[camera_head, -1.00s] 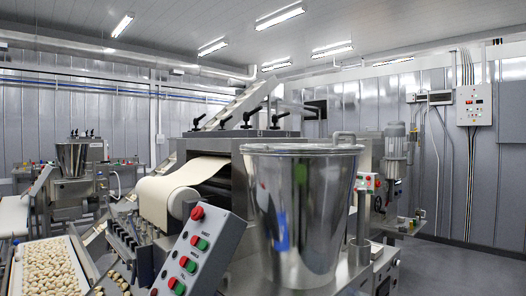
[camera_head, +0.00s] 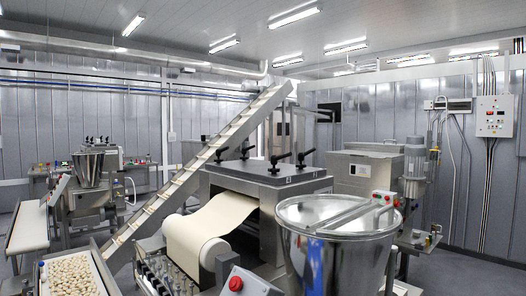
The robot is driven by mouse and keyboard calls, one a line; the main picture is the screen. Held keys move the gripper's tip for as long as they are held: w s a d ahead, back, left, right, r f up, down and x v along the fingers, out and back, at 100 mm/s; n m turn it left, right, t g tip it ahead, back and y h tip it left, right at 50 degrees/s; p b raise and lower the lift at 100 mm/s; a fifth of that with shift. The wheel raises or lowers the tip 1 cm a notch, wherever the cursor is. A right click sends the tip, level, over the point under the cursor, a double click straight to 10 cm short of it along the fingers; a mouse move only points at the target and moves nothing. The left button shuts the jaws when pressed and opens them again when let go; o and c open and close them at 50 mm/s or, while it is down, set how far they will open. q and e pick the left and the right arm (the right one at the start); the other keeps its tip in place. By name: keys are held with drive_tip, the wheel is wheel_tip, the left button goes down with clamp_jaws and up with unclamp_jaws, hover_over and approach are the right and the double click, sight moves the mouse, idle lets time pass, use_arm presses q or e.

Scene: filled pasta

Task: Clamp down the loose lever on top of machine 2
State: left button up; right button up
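A boxy metal machine (camera_head: 262,180) with a dough sheet at its front stands in the middle. On its dark top are several black levers: one at the back left (camera_head: 219,155), one at the back right (camera_head: 246,153), one at the front (camera_head: 279,159) and one at the right (camera_head: 305,157). They are small, and I cannot tell which one is loose. The machine's number is not clearly readable. Neither of my grippers is in view.
A large lidded metal hopper (camera_head: 335,255) stands close in front on the right. A control box with a red button (camera_head: 236,283) is at the bottom edge. An inclined conveyor (camera_head: 200,160) rises behind the machine. A tray of filled pasta (camera_head: 75,275) is at lower left.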

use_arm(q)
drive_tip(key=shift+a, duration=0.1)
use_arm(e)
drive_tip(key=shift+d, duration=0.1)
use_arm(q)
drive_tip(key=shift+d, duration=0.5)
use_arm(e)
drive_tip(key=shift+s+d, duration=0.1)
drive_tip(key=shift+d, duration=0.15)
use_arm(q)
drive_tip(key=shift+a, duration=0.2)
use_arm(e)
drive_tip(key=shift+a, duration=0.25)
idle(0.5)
